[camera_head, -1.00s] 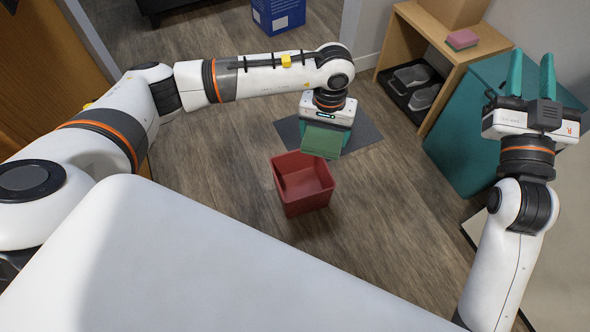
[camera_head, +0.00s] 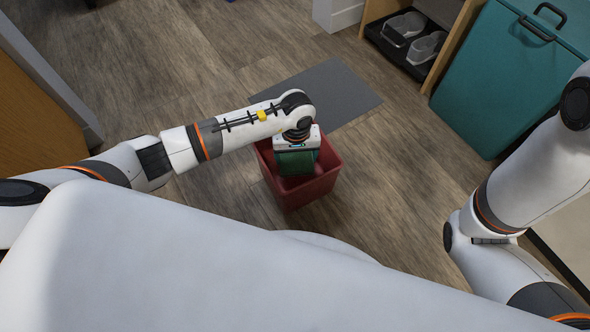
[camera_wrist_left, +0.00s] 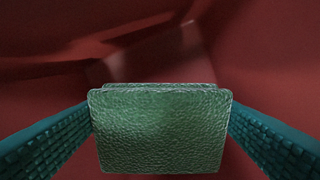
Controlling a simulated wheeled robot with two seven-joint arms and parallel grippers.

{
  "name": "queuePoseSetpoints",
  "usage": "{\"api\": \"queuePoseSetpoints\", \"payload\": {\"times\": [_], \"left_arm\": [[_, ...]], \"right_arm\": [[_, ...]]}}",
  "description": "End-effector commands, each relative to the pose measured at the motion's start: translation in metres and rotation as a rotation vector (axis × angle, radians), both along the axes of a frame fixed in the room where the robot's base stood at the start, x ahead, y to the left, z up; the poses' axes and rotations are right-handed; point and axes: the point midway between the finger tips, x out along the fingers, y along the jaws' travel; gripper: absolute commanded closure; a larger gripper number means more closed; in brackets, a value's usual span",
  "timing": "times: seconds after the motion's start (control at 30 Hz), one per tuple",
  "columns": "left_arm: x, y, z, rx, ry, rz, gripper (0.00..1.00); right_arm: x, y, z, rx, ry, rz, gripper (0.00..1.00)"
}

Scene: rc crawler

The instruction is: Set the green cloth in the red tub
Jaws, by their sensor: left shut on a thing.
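The red tub (camera_head: 305,192) stands on the wood floor in the head view, below the left arm. My left gripper (camera_head: 296,160) points down into the tub's opening. It is shut on the green cloth (camera_head: 295,163), which is held inside the tub. In the left wrist view the folded green cloth (camera_wrist_left: 160,130) sits between the two teal fingers, with the tub's red walls (camera_wrist_left: 60,70) all around. Whether the cloth touches the tub's bottom I cannot tell. My right arm shows at the right of the head view, but its gripper is out of view.
A grey mat (camera_head: 335,92) lies on the floor just behind the tub. A teal bin (camera_head: 510,80) stands at the upper right. The floor left of the tub is clear.

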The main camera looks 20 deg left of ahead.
Motion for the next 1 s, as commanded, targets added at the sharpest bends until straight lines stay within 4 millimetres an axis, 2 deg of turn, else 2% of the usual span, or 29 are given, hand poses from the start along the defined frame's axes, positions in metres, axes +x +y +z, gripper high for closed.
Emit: {"api": "queuePoseSetpoints", "payload": {"times": [0.03,0.23,0.4,0.8,0.83,0.93,1.0], "left_arm": [[-0.001,-0.001,-0.017,-0.002,0.004,0.000,0.40],[-0.001,-0.001,-0.035,-0.001,0.002,-0.001,0.40],[-0.001,-0.001,-0.060,-0.001,0.002,0.000,0.40],[0.000,0.000,-0.062,0.001,0.000,-0.002,0.40],[0.000,0.000,-0.062,0.001,0.000,-0.001,0.18],[0.000,0.000,-0.061,0.000,0.001,-0.001,0.01],[0.000,0.000,-0.061,0.000,0.001,-0.001,0.00]], "right_arm": [[0.001,0.000,-0.014,0.000,0.002,0.000,0.68],[0.001,0.000,-0.025,-0.001,0.003,-0.001,0.68],[0.001,0.000,-0.044,-0.001,0.004,-0.001,0.68],[0.001,0.000,-0.046,-0.002,0.004,-0.001,0.68],[0.001,0.000,-0.046,-0.001,0.004,-0.001,0.68],[0.001,0.000,-0.044,-0.002,0.004,-0.001,0.68],[0.001,0.000,-0.044,-0.002,0.004,-0.001,0.68]]}}
